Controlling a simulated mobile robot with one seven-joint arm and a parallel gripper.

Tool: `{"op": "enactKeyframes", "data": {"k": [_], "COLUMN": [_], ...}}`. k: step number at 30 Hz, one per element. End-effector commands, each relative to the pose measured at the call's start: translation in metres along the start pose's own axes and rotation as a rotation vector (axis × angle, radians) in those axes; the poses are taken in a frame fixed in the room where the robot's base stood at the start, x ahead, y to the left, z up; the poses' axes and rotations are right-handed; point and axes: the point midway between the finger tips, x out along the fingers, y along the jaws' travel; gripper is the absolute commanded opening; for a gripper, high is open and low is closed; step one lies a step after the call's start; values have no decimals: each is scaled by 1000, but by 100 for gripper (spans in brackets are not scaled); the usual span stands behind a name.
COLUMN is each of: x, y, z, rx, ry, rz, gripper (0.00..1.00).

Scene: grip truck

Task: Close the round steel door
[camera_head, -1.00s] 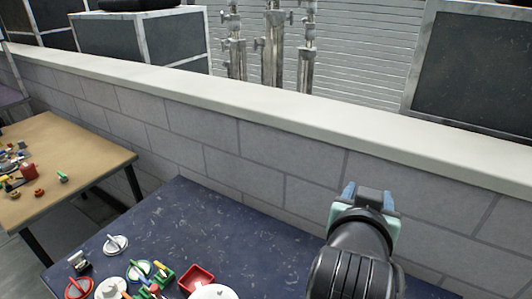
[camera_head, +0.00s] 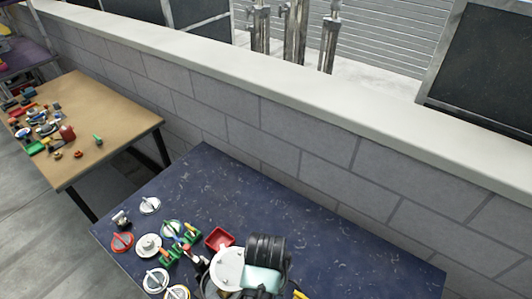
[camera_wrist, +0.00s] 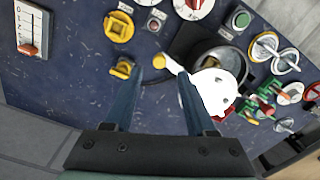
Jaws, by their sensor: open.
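A round pale disc, apparently the round steel door (camera_wrist: 214,93), stands open beside a dark grey round housing (camera_wrist: 232,62) in the wrist view. It shows in the head view (camera_head: 228,268), partly hidden by my arm. A yellow knob (camera_wrist: 160,61) sits at the disc's left edge and seems joined to it. My gripper (camera_wrist: 155,78) is open and empty, its fingers apart and pointing at the panel. The knob appears just beyond the gap between the fingertips; I cannot tell the distance. In the head view my gripper's fingers are hidden.
A yellow fixture (camera_wrist: 119,27) and a yellow-based switch (camera_wrist: 122,68) are left of the knob. Several round dials and valves (camera_wrist: 285,62) crowd the right. A red box (camera_head: 219,240) is near the disc. The blue tabletop (camera_head: 345,245) is mostly clear at right.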

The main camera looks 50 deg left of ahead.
Motion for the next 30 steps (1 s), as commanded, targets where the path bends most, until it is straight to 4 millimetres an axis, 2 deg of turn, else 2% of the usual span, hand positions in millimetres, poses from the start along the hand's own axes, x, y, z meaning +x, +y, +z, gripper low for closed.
{"op": "enactKeyframes", "data": {"k": [3,9,15,24,26,30], "x": [26,56,70,72,72,72], "y": [0,0,1,0,0,0], "z": [1,0,-1,-1,-1,-1], "rx": [1,0,1,1,1,1], "ry": [-5,-1,2,3,3,3], "rz": [0,0,1,0,0,0], "gripper": [56,56,56,56,47,22]}}
